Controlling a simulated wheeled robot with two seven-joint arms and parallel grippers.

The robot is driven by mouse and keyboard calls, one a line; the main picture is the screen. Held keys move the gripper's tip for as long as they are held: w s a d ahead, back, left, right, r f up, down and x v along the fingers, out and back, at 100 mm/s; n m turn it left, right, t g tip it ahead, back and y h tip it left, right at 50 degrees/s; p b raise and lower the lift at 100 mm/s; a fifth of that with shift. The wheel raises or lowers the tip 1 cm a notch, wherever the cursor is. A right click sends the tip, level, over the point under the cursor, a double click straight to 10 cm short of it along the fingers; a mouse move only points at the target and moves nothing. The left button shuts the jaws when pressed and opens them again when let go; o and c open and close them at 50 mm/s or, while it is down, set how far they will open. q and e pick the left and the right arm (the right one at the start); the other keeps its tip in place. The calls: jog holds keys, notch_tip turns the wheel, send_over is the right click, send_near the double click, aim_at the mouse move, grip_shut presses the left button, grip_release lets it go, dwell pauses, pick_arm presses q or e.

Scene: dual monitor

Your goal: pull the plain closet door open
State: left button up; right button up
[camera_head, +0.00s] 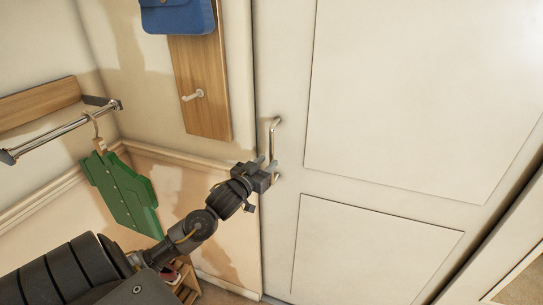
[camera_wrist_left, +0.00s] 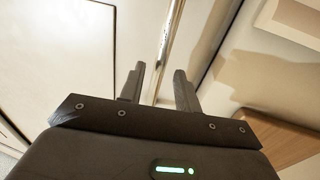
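The plain closet door (camera_head: 385,210) is a large off-white panelled door filling the right of the head view. It looks shut. Its metal bar handle (camera_head: 274,137) stands upright near the door's left edge. My left gripper (camera_head: 268,166) is at the lower half of the handle. In the left wrist view the fingers (camera_wrist_left: 158,84) are apart, and the handle (camera_wrist_left: 169,40) runs up from between them. I cannot tell whether either finger touches it. The handle's lower part is partly hidden by the gripper. My right gripper is not in view.
Left of the door is a wooden board (camera_head: 205,100) with a white hook (camera_head: 193,95) and a blue bag (camera_head: 178,16). A metal rail (camera_head: 62,131) holds a green garment (camera_head: 122,192). A wooden rack (camera_head: 185,285) with shoes stands low behind my left arm.

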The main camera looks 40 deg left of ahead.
aim_at(271, 159)
pick_arm(q)
jog(key=shift+w+a+p, duration=0.2)
jog(key=shift+w+p, duration=0.1)
jog(key=shift+w, duration=1.45)
grip_shut()
